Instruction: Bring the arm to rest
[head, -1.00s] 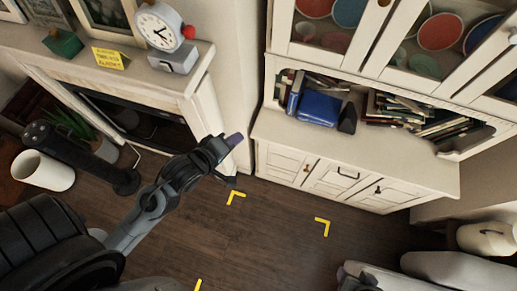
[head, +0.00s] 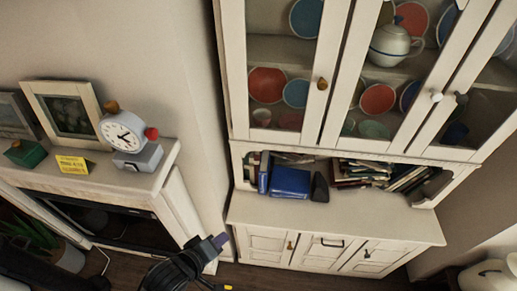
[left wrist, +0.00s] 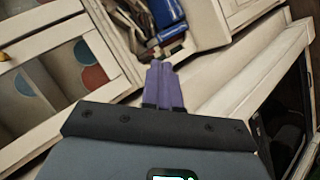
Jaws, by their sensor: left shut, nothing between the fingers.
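My left gripper (head: 220,241) shows at the bottom of the head view, in front of the gap between the mantel and the white cabinet. Its purple fingers are together, and nothing is between them. In the left wrist view the shut fingers (left wrist: 164,84) point toward the cabinet's open shelf. They appear apart from everything around them. My right gripper does not show in the head view.
A white cabinet (head: 345,221) with glass doors holds plates and a teapot (head: 391,45). Its open shelf has a blue box (head: 290,182) and books. The mantel at left carries a clock (head: 124,133), a yellow card (head: 72,165) and a picture frame (head: 66,108).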

